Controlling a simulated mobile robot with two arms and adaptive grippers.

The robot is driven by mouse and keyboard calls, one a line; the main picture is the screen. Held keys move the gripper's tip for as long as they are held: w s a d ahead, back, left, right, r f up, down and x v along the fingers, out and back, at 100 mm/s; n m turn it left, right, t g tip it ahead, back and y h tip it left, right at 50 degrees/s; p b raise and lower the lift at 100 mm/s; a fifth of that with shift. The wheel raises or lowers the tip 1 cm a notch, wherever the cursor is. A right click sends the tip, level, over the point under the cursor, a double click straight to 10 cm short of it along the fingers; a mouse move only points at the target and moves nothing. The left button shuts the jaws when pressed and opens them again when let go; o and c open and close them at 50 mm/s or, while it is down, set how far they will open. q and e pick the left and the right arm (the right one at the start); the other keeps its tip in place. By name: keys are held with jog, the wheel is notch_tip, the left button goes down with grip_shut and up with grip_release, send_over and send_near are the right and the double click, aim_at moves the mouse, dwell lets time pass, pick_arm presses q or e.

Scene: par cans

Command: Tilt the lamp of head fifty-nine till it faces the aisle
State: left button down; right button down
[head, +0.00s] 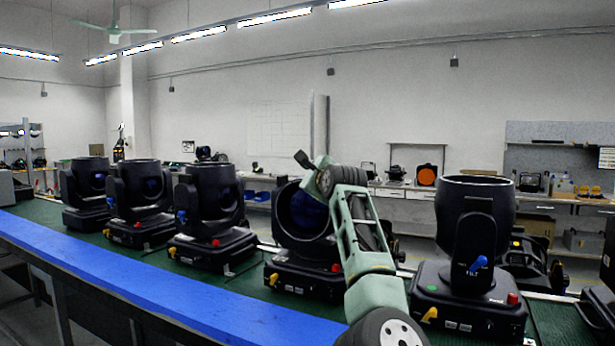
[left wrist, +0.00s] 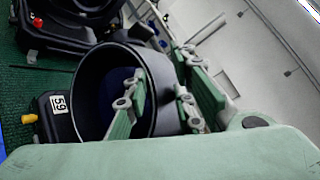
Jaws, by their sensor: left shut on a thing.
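Head fifty-nine is a black moving-head light whose base (left wrist: 58,122) carries a white label reading 59 in the left wrist view. Its round lamp (left wrist: 88,72) shows its open mouth and dark blue lens there. In the head view the lamp (head: 293,222) is tipped over, its mouth facing toward me, partly hidden by my arm. My left gripper (head: 318,178) is at the lamp's upper rim. In the left wrist view the gripper (left wrist: 155,105) is shut on the rim, one finger inside the mouth and one outside. My right gripper is in neither view.
Several similar heads stand in a row on the green bench top; one stands left of fifty-nine (head: 212,215) and one right (head: 472,250). A blue strip (head: 150,285) runs along the near edge. Work tables with tools line the back wall.

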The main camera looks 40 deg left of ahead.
pick_arm(q)
jog(key=shift+s+f, duration=0.2)
jog(key=shift+f, duration=0.9)
jog(key=c, duration=1.9)
grip_release()
jog(key=r+v, duration=0.1)
jog(key=v, duration=1.1)
jog(key=shift+s, duration=0.3)
jog(key=shift+d+r, duration=0.15)
